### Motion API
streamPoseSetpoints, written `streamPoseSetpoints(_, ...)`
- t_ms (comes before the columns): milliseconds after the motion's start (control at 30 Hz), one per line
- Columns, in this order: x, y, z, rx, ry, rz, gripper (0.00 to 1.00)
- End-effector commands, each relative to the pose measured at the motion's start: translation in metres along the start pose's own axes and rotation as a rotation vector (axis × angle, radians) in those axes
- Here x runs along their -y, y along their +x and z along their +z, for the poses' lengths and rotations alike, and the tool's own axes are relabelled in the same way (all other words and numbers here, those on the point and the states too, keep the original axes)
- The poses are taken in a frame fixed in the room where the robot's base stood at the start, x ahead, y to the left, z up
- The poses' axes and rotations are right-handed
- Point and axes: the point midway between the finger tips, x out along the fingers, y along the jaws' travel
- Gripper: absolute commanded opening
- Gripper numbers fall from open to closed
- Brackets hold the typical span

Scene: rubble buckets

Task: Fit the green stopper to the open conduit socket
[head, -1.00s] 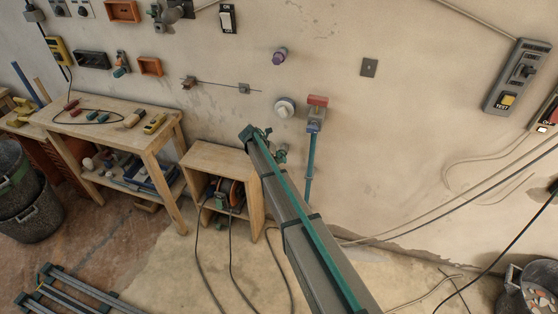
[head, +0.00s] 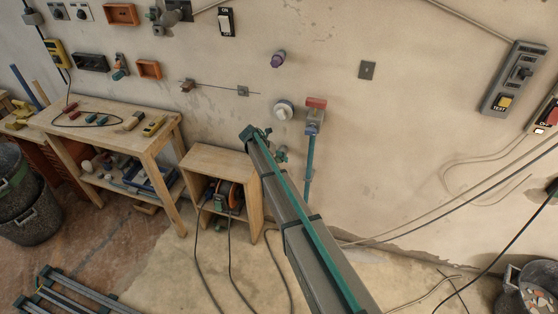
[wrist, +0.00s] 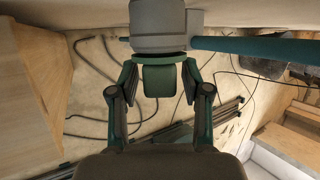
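The green stopper (wrist: 159,80) shows in the wrist view as a flat collar with a blocky tab. Its collar lies against the end of a grey cylindrical fitting (wrist: 157,22), which looks like the conduit socket. How far it sits inside is hidden. In the head view my gripper (head: 279,154) is small and mostly hidden behind my arm, close to the wall. The stopper cannot be made out there.
A teal pipe (head: 308,170) with a red-topped fitting (head: 315,103) runs down the wall beside my gripper. A round white fitting (head: 283,110) and a purple knob (head: 278,59) are above. A wooden shelf box (head: 222,157) stands left. Cables cross the floor.

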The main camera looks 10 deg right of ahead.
Motion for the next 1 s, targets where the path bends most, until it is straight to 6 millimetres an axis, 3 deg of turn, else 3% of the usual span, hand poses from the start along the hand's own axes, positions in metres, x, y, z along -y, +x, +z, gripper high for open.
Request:
streamPoseSetpoints(467, 0.000, -0.009, 0.000, 0.001, 0.000, 0.001, 0.57)
streamPoseSetpoints(1000, 0.000, -0.101, 0.000, 0.001, 0.000, 0.001, 0.57)
